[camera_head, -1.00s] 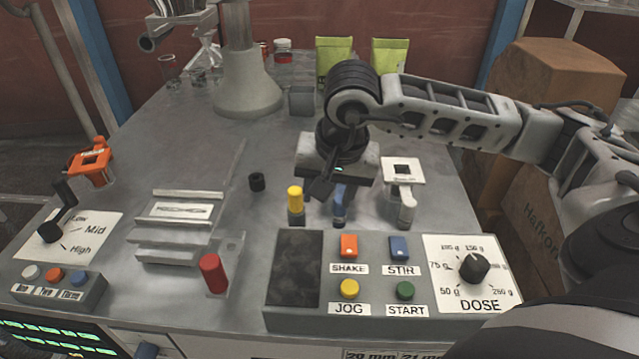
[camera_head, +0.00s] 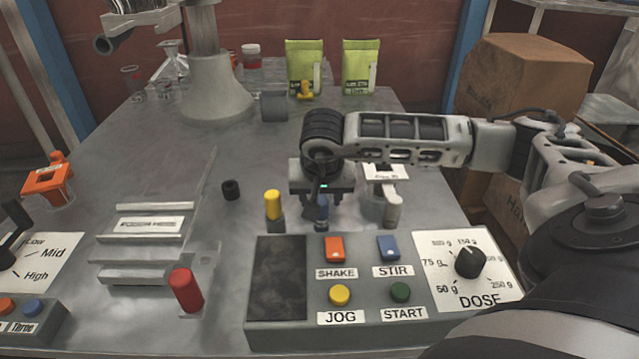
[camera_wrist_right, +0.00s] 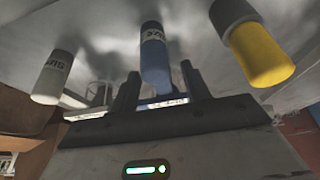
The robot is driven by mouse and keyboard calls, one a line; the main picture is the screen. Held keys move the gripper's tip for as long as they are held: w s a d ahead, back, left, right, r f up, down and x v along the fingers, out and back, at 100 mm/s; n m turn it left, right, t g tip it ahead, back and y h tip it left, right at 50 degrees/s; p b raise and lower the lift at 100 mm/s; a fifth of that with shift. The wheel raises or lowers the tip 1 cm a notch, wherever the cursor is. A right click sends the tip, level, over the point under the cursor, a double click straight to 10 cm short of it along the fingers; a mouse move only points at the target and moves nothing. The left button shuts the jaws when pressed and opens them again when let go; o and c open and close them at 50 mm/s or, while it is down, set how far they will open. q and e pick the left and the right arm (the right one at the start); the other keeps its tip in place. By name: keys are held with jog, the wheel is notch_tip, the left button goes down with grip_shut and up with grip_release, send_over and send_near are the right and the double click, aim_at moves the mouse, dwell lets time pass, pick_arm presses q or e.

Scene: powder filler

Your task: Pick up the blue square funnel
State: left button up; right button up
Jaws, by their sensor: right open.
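My right gripper (camera_head: 322,193) is over the blue post (camera_head: 322,212), behind the control panel. In the right wrist view the open jaws (camera_wrist_right: 160,92) show with the labelled blue post (camera_wrist_right: 154,55) beyond them, between the two fingers. A thin blue-and-white labelled edge (camera_wrist_right: 165,103) shows low between the fingers; it may be part of the blue square funnel. The rest of that piece is hidden by the gripper, and I cannot tell whether the fingers touch it. My left gripper is not in view.
A yellow post (camera_head: 273,204) stands left of the gripper and a white post (camera_head: 393,208) right, by a white square piece (camera_head: 386,173). The control panel (camera_head: 275,338) lies in front. An orange square piece (camera_head: 48,182) is far left.

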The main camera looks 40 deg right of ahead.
jog(key=x, duration=0.3)
jog(key=shift+d+b, duration=0.1)
jog(key=shift+b, duration=0.2)
jog(key=shift+w+f, duration=0.15)
jog(key=shift+f, duration=0.15)
jog(key=shift+d+f, duration=0.1)
grip_shut()
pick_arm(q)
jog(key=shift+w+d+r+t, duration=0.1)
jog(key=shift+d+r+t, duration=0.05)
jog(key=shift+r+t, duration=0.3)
